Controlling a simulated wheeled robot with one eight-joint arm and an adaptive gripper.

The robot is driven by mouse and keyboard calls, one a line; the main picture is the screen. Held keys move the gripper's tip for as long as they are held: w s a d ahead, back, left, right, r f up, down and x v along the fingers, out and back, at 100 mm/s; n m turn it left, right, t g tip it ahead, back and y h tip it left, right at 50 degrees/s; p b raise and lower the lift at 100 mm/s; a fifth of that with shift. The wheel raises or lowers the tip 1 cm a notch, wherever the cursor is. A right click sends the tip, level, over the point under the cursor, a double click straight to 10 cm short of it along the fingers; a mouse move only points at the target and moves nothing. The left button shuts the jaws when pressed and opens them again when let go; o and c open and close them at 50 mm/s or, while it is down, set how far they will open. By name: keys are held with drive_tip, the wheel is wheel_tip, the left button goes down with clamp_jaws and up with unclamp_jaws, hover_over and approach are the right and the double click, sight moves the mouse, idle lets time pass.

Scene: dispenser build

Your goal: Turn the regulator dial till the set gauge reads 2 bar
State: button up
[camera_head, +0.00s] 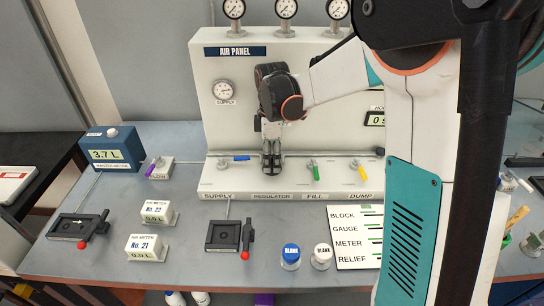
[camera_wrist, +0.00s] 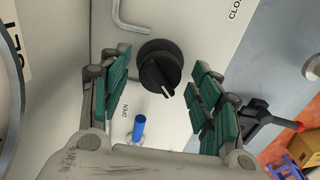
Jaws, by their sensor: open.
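The black regulator dial (camera_wrist: 160,68) has a white pointer line and sits on the pale panel in the wrist view. My gripper (camera_wrist: 161,78) is open, with one green-padded finger on each side of the dial; I cannot tell whether the pads touch it. In the head view my gripper (camera_head: 271,165) points down over the panel's lower ledge above the REGULATOR label (camera_head: 271,197), and hides the dial there. A round gauge rim (camera_wrist: 8,85) and part of a label, seemingly SET, show at the wrist view's left edge. Its reading is not visible; my arm hides that panel area in the head view.
The blue supply lever (camera_head: 236,158) is left of my gripper, the green fill lever (camera_head: 313,170) right. The supply gauge (camera_head: 223,91) is on the panel (camera_head: 215,125). Air meters (camera_head: 147,247), a black device (camera_head: 225,236) and caps (camera_head: 291,255) stand on the table in front.

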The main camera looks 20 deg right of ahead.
drive_tip(key=shift+c, duration=0.2)
drive_tip(key=c, duration=1)
drive_tip(key=m+p, duration=0.1)
drive_tip(key=m, duration=0.5)
drive_tip(key=shift+p, duration=0.35)
drive_tip(key=m+p, duration=0.1)
drive_tip(key=m, duration=0.6)
drive_tip(key=shift+m, duration=0.3)
